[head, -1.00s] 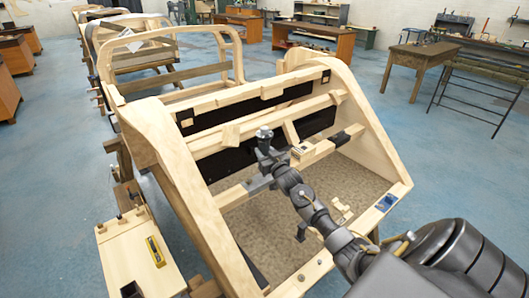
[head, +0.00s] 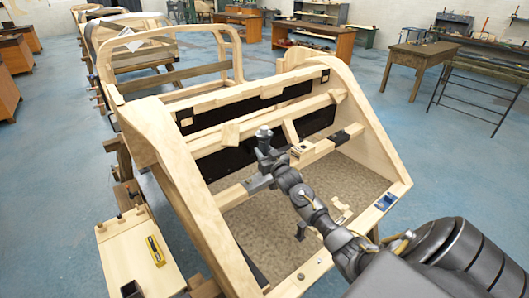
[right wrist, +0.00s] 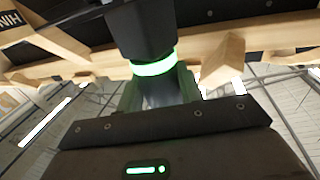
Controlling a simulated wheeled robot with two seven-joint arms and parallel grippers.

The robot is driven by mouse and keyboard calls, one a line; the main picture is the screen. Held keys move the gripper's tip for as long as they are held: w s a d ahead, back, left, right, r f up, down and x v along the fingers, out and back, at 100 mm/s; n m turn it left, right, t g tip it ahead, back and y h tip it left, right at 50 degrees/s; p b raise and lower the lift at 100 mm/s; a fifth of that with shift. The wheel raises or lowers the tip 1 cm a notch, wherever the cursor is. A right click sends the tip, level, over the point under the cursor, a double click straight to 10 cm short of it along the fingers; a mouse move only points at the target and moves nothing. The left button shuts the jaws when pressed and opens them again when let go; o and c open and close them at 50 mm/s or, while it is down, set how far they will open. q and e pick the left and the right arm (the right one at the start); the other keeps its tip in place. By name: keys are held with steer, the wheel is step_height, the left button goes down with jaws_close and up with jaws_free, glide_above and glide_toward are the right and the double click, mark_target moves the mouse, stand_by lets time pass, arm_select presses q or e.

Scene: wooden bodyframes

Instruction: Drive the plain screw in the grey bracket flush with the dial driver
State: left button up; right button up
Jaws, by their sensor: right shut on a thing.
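My right gripper (head: 267,153) is over the wooden crossbar inside the near frame, shut on a dark upright tool, which looks like the dial driver (head: 264,132). In the right wrist view the driver (right wrist: 142,32) is a dark cylinder with a glowing green ring, between the fingers (right wrist: 160,88). A grey bracket (head: 259,184) sits on the crossbar just below the gripper. The plain screw is not visible; the hand and tool cover that spot, so I cannot tell whether the driver's tip touches it. My left gripper is not in view.
A small box (head: 298,150) stands on the crossbar right of the gripper. A dark bracket (head: 341,138) is farther right. The wooden frame's sides (head: 215,225) rise around the arm. A side board (head: 128,258) at left holds a yellow level (head: 155,250).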

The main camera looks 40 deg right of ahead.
mark_target(264, 135)
steer(key=shift+r, duration=0.15)
steer(key=shift+w+r+p, duration=0.15)
steer(key=shift+r+p, duration=0.4)
steer(key=shift+p, duration=0.15)
steer(key=shift+r+p, duration=2.5)
steer(key=shift+r, duration=0.4)
